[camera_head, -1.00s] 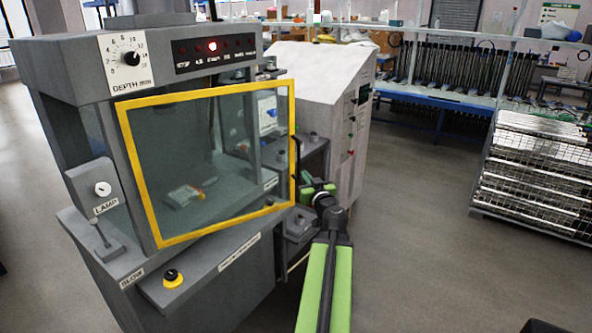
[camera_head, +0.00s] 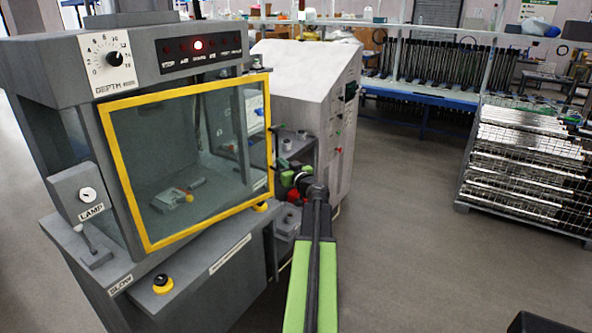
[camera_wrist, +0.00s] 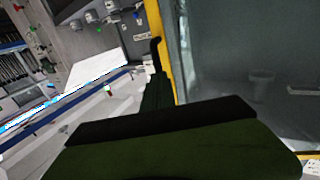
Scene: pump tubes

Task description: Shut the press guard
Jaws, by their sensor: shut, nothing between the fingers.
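The press guard (camera_head: 267,125) is a clear panel in a yellow frame on the front of the grey press (camera_head: 40,70). Its left side is close to the press. Its right side reaches past the press head and looks still swung out, though the exact gap is hard to judge. My gripper (camera_head: 293,172) is shut and empty beside the guard's right edge.
A white cabinet (camera_head: 305,75) stands behind right. A rack of metal parts (camera_head: 520,165) is at far right. The floor between is clear.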

